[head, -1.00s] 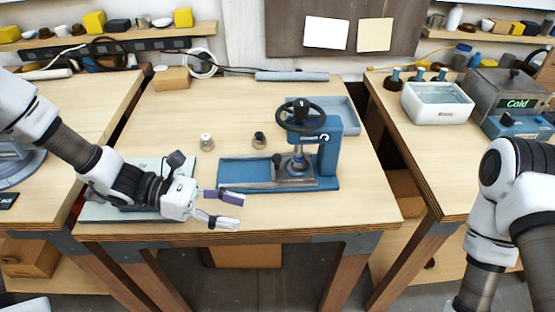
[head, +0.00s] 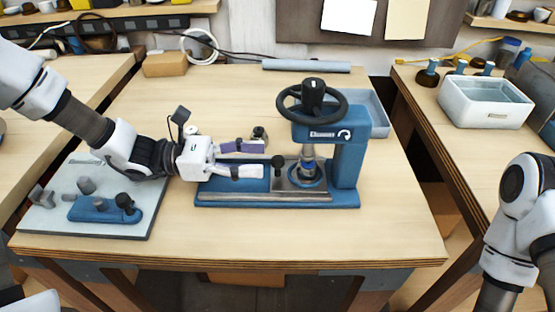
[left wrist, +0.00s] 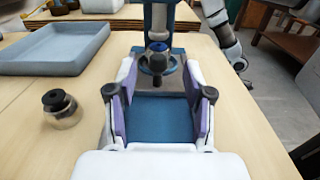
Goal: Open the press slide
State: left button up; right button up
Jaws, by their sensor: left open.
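The blue press (head: 348,160) stands on the middle table, with a black handwheel (head: 311,103) on top. Its slide (head: 299,186) is a grey plate under the ram, with a black knob (head: 278,163) at its left edge. The knob also shows ahead in the left wrist view (left wrist: 157,48). My left gripper (head: 263,159) is open and empty above the blue press base, just left of the knob. Its fingers (left wrist: 164,88) point at the knob, apart from it, one on each side of its line. My right arm shows at the right edge; its gripper is out of view.
A grey mat (head: 145,208) with a blue fixture (head: 97,209) lies at the left. A small dark-capped jar (left wrist: 61,106) stands close beside the gripper. A blue-grey tray (left wrist: 55,48) lies behind the press. The table front is clear.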

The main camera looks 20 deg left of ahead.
aim_at(276, 158)
pick_arm(q)
jog(key=x, duration=0.4)
jog(key=shift+w+d+f, duration=0.1)
jog(key=shift+w+f, duration=0.1)
jog(key=shift+d, duration=0.3)
jog(key=shift+r, duration=0.1)
grip_shut()
jog(key=shift+a, duration=0.15)
